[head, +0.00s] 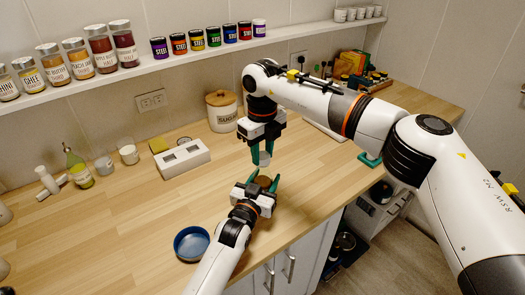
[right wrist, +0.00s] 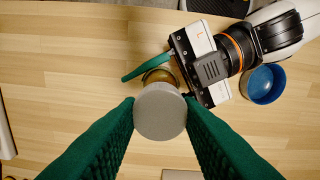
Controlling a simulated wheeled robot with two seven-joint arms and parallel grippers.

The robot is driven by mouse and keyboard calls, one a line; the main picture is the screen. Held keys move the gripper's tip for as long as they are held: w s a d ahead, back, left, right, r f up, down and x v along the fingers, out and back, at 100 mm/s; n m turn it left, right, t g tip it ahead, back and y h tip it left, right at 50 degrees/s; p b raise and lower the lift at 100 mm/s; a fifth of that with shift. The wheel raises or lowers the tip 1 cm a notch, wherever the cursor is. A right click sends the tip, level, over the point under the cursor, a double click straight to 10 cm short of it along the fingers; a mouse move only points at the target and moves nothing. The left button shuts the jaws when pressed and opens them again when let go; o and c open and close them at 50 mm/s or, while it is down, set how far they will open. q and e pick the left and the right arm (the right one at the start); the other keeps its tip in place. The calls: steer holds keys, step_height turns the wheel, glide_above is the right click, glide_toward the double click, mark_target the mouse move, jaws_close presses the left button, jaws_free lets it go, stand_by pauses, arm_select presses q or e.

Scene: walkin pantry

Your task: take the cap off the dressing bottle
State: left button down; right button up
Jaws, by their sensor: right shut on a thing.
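My right gripper (head: 262,157) points down over the counter. In the right wrist view its green fingers are shut on a round grey cap (right wrist: 160,111). Beneath the cap a small brownish part of the dressing bottle (right wrist: 159,76) shows; the rest is hidden. I cannot tell whether cap and bottle touch. My left gripper (head: 264,181) comes in from the near side, low under the right one. Its green fingers are apart, one on either side of the bottle; I see no clear contact. It also shows in the right wrist view (right wrist: 170,82).
A blue bowl (head: 191,243) stands near the counter's front edge. A white box (head: 183,158), a sugar canister (head: 221,111) and an oil bottle (head: 77,167) stand toward the wall. A shelf with several jars (head: 101,48) runs above. The counter's left middle is clear.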

arm_select(q)
steer(key=shift+f, duration=0.1)
arm_select(e)
steer(key=n, duration=1.9)
steer(key=shift+n, duration=0.4)
steer(key=n, duration=0.6)
steer(key=shift+r, duration=0.15)
steer(key=shift+r, duration=1)
